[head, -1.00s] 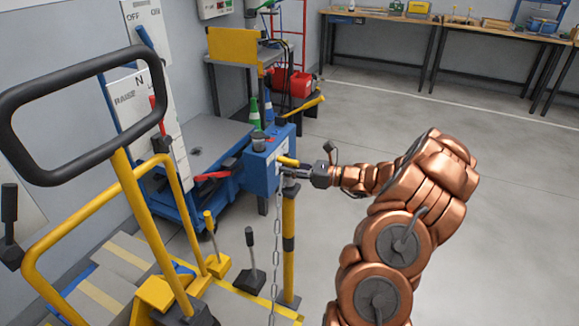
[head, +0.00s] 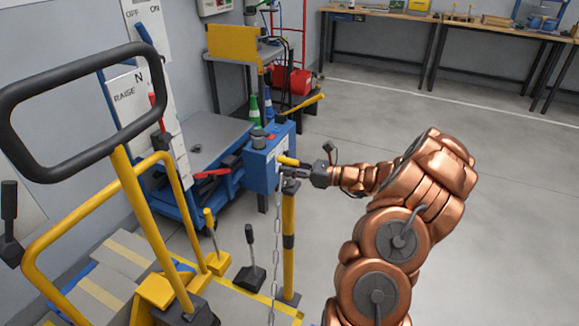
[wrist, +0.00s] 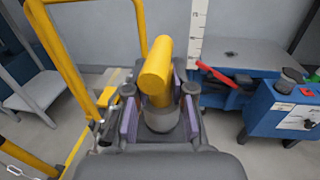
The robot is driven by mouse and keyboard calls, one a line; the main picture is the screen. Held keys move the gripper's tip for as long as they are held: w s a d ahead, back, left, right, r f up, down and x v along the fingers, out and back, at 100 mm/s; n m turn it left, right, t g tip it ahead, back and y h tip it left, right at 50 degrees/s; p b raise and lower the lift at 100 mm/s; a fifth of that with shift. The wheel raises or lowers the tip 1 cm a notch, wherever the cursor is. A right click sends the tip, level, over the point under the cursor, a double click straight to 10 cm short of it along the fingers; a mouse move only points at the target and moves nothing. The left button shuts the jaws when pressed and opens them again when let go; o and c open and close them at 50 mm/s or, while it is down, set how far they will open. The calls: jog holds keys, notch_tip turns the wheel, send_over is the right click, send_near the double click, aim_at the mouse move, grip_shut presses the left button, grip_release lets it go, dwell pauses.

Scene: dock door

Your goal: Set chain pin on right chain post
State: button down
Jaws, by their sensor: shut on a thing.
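The chain pin has a yellow handle (head: 288,160), which also shows upright and slightly tilted in the wrist view (wrist: 157,72). My gripper (head: 290,172) is shut on it; in the wrist view the purple-padded fingers (wrist: 158,112) stand on both sides of the grey part below the handle. A grey chain (head: 276,250) hangs from near my gripper toward the floor. The right chain post (head: 289,215), yellow with a black band, stands directly below my gripper in the head view. The post's top and the pin's lower end are hidden, so I cannot tell whether they touch.
A blue control box (head: 268,165) stands just behind the post. A yellow frame with a black loop handle (head: 82,62) fills the left side. A black lever (head: 250,262) stands left of the post. The floor (head: 480,200) on the right is clear.

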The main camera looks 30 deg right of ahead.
jog(key=shift+f, duration=0.15)
jog(key=c, duration=1.3)
grip_release()
jog(key=shift+s+d, duration=0.1)
jog(key=p+v, duration=0.4)
jog(key=v, duration=0.7)
jog(key=shift+p, duration=0.35)
